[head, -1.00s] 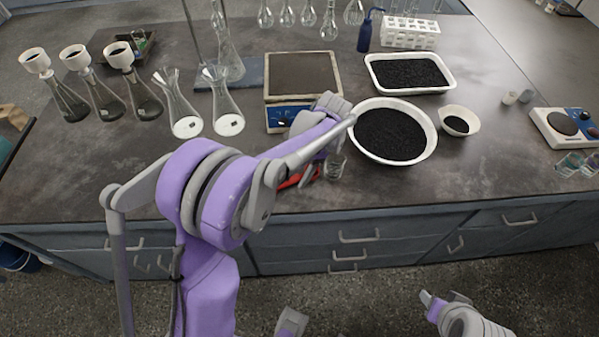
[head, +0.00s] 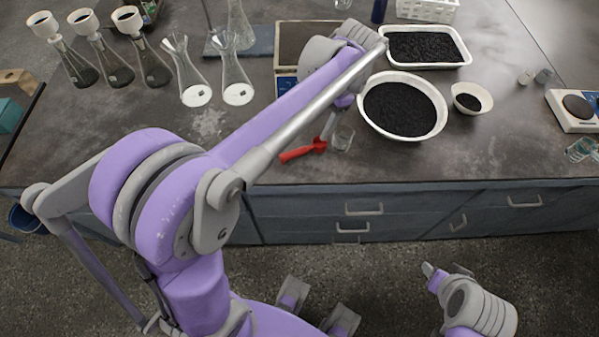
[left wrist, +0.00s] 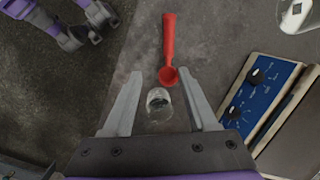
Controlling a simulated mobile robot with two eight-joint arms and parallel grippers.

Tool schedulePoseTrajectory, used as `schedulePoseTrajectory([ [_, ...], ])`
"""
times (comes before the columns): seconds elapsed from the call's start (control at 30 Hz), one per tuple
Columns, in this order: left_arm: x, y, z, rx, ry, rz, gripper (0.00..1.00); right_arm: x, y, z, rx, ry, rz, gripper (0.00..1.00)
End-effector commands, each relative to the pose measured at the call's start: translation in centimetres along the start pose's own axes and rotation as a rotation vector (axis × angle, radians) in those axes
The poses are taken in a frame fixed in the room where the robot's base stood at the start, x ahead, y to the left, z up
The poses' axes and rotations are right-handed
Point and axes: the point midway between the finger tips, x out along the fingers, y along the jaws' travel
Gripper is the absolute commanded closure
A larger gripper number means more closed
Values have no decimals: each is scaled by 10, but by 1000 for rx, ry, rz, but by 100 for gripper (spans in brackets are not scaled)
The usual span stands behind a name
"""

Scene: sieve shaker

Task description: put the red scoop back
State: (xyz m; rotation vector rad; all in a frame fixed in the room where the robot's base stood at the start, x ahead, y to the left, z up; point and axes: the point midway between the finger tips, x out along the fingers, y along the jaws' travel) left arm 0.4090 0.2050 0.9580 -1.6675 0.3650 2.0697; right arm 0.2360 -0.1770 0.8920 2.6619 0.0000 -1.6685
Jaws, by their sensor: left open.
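The red scoop (head: 303,150) lies on the dark bench top near its front edge in the head view. A small clear glass beaker (head: 343,138) stands close to its right end. In the left wrist view, the scoop (left wrist: 169,45) has its bowl end toward my gripper and its handle pointing away. The beaker (left wrist: 159,103) shows between the fingers in that view. My left gripper (left wrist: 160,74) is open and empty, with the scoop just beyond its fingertips. In the head view my left forearm partly hides that gripper (head: 335,122). My right arm is at the lower right, its jaw state unclear.
A white basin of black grains (head: 404,106), a small bowl (head: 467,98) and a tray of grains (head: 426,47) stand right of my gripper. Several flasks (head: 190,75) stand left. Bare bench lies front left.

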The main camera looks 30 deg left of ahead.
Motion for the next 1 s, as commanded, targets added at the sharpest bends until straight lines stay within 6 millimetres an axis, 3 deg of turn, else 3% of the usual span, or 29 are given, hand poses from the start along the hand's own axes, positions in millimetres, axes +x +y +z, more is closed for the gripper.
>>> schedulePoseTrajectory([
  [0.03, 2, 11, 16, -40, 51, -8, 42, 0, 0, 0, 0, 0, 0, 50],
  [0.3, 32, 67, 76, -292, 357, -25, 42, 0, 0, 0, 0, 0, 0, 50],
  [0.5, 66, 101, 106, -456, 549, -3, 42, 0, 0, 0, 0, 0, 0, 50],
  [0.7, 85, 115, 118, -535, 641, 15, 42, 0, 0, 0, 0, 0, 0, 50],
  [1.0, 86, 116, 118, -544, 651, 18, 42, 0, 0, 0, 0, 0, 0, 50],
])
